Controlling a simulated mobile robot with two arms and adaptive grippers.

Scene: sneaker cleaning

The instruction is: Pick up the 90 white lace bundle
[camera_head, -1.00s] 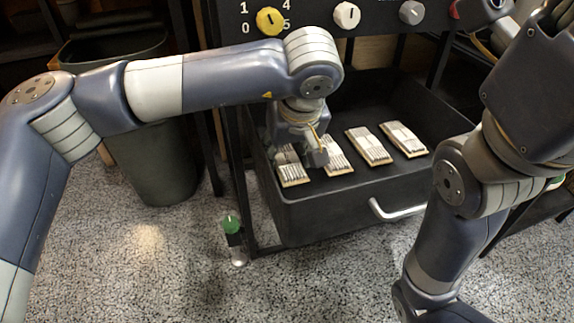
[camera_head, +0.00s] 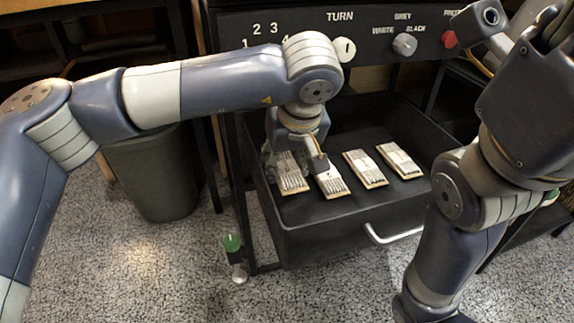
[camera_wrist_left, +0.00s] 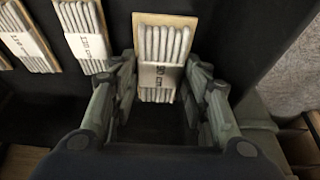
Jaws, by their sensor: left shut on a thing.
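The white lace bundle marked 90 (camera_wrist_left: 158,50) is upright between my left gripper's fingers (camera_wrist_left: 162,85) in the left wrist view. It has a tan backing and a paper band. In the head view it is the leftmost bundle (camera_head: 292,180), partly hidden by the left gripper (camera_head: 294,165). My left gripper is shut on it and appears to hold it slightly above the drawer floor. My right arm's dark end (camera_head: 550,28) is at the upper right; its fingers are cut off, so their state is unclear.
Several other lace bundles lie in the black drawer (camera_head: 330,230); the nearest one (camera_head: 331,181) is just right of the held bundle. The drawer has a metal handle (camera_head: 394,236). A knob panel (camera_head: 375,45) is above. A bin (camera_head: 155,175) and a green-capped bottle (camera_head: 234,250) stand left.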

